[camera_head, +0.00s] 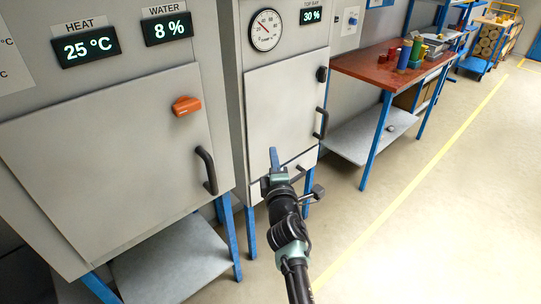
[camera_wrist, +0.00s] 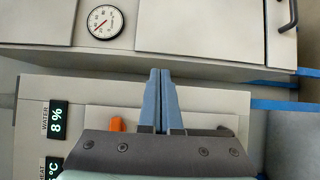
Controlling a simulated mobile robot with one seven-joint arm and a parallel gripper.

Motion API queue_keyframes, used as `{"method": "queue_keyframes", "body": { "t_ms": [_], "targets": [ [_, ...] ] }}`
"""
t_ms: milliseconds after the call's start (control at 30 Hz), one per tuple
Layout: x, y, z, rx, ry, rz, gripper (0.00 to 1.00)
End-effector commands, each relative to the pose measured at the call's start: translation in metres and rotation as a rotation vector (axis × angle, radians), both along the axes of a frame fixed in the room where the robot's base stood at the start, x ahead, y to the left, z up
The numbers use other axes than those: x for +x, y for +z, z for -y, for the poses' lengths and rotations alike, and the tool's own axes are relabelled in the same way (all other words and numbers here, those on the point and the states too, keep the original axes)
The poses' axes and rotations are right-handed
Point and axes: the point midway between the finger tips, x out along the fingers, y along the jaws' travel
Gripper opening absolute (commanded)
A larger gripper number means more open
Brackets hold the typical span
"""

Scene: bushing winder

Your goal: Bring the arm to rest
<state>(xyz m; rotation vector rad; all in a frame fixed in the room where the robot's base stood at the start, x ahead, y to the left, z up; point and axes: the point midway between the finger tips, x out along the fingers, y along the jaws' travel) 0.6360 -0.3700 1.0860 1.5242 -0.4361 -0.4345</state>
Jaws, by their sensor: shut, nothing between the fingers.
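My gripper (camera_head: 273,155) is held out in front of the cabinets in the head view, with its blue fingers pointing up. In the wrist view the two blue fingers of my gripper (camera_wrist: 160,74) lie side by side, touching, with nothing between them. My arm reaches in from the bottom of the head view, right of the large cabinet's door.
A large grey cabinet (camera_head: 100,160) has an orange knob (camera_head: 186,105), a black handle (camera_head: 207,170) and displays reading 25 °C and 8 %. A narrower cabinet (camera_head: 283,105) carries a round gauge (camera_head: 265,30). A red-topped workbench (camera_head: 385,66) stands beyond. The floor at right is clear.

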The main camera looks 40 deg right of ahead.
Motion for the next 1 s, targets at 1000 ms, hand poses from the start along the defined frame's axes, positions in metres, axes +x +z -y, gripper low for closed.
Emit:
{"method": "queue_keyframes", "body": {
  "t_ms": [1000],
  "targets": [
    [-0.015,0.336,-0.223,0.673,0.444,0.810,0.00]
  ]
}}
